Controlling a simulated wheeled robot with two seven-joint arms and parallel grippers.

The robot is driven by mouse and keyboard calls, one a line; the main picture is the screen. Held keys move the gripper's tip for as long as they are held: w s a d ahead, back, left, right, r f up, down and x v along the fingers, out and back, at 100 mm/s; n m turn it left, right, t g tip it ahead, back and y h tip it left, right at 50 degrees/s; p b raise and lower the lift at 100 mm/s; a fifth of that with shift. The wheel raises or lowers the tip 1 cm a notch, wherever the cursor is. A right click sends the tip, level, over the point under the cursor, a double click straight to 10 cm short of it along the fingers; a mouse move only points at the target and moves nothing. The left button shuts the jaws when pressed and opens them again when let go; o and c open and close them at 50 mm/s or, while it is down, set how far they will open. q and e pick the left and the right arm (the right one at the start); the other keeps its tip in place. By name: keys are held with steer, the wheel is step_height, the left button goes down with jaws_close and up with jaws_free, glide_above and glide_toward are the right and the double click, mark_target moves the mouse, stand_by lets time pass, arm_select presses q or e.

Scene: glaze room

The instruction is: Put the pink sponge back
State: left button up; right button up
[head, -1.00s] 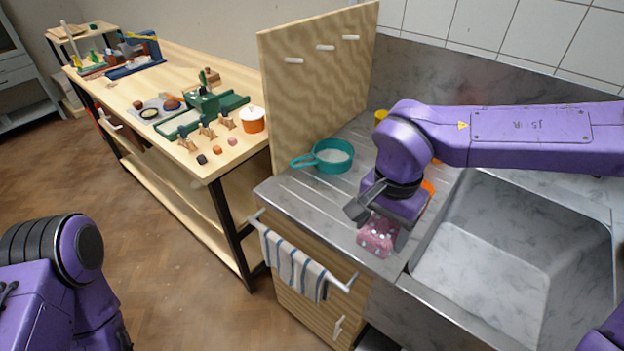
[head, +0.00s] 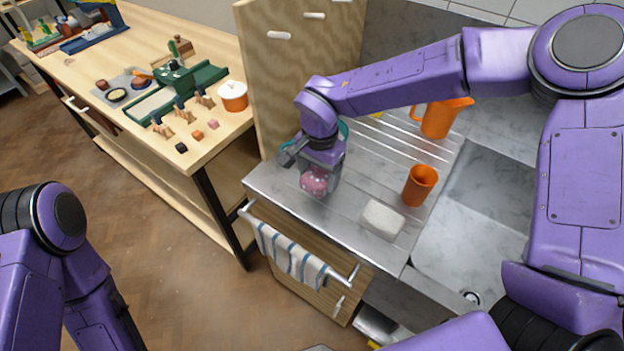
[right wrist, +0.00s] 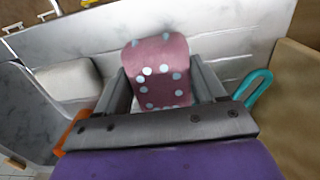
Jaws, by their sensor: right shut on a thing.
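The pink sponge (head: 314,182) with pale spots is held between the fingers of my right gripper (head: 316,176), over the left front of the metal drainboard (head: 350,195). In the right wrist view the sponge (right wrist: 157,75) sits between both fingers of the right gripper (right wrist: 160,88). I cannot tell whether its underside touches the board. A whitish block (head: 382,219) lies on the drainboard to the right of the gripper, apart from it. My left gripper is out of view; only parts of my left arm show.
An orange cup (head: 420,185) and an orange jug (head: 438,118) stand on the drainboard. A teal pan (head: 344,130) is mostly hidden behind my right gripper. A wooden panel (head: 300,70) rises at the left edge. The sink (head: 470,235) is at right; a striped towel (head: 288,254) hangs in front.

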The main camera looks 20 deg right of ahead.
steer(key=shift+w+a+f, duration=0.25)
steer(key=shift+w+f, duration=0.2)
steer(key=shift+f, duration=0.1)
steer(key=shift+w+a+f+p, duration=0.15)
steer(key=shift+a+f+p, duration=0.15)
steer(key=shift+f, duration=0.25)
step_height(320, 180, down, 3)
steer(key=shift+r, duration=0.15)
steer(key=shift+w+d+f, duration=0.1)
steer(key=shift+w+f, duration=0.1)
steer(key=shift+f, duration=0.1)
steer(key=shift+s, duration=0.15)
steer(key=o, duration=1)
steer(key=shift+f, duration=0.1)
